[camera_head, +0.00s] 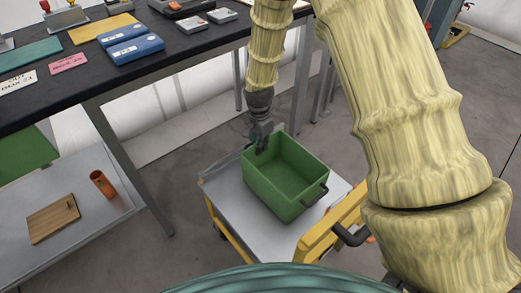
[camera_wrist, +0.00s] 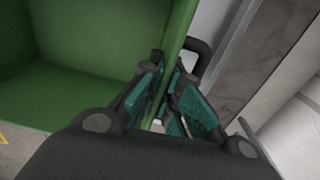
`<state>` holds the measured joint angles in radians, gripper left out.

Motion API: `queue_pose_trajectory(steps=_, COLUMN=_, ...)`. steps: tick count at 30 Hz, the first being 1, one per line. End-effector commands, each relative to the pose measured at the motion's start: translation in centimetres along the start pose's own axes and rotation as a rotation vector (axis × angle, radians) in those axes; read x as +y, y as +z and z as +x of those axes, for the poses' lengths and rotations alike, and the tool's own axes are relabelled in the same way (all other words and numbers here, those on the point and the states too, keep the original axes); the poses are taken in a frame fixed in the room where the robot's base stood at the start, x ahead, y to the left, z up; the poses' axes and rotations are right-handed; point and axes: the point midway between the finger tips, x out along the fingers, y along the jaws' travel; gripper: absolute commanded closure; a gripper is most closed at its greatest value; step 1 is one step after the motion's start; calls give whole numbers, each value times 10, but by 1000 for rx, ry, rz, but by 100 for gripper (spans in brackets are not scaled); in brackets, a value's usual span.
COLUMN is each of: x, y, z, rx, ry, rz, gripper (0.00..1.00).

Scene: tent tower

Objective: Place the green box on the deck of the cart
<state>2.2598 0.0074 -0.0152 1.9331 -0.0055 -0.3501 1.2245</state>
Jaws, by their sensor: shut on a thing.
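The green box (camera_head: 284,176) is an open, empty bin with dark handles at its ends. In the head view it is upright over the grey deck of the cart (camera_head: 229,205); whether its base touches the deck I cannot tell. My gripper (camera_head: 262,146) is at the box's far left wall. In the wrist view my gripper (camera_wrist: 168,98) has its teal-padded fingers on both sides of the wall of the green box (camera_wrist: 75,75), shut on its rim beside a dark handle. The box's underside is hidden.
A black-topped table (camera_head: 62,98) with blue boxes (camera_head: 137,49) and labels stands left of the cart. Its lower shelf (camera_head: 85,215) holds a wooden board (camera_head: 54,218) and an orange cup (camera_head: 102,184). The cart's yellow handle frame (camera_head: 325,232) is at the near right.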

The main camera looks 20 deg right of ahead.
Motion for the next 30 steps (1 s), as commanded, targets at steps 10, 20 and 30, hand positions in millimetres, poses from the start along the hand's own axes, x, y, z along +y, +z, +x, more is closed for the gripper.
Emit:
queue_pose_trajectory(steps=10, x=-1, y=0, z=18, rx=0, ry=-1, rz=0, gripper=100)
queue_pose_trajectory(steps=20, x=-1, y=0, z=21, rx=0, ry=-1, rz=1, gripper=77)
queue_pose_trajectory(steps=30, x=-1, y=0, z=21, rx=0, ry=-1, rz=0, gripper=73)
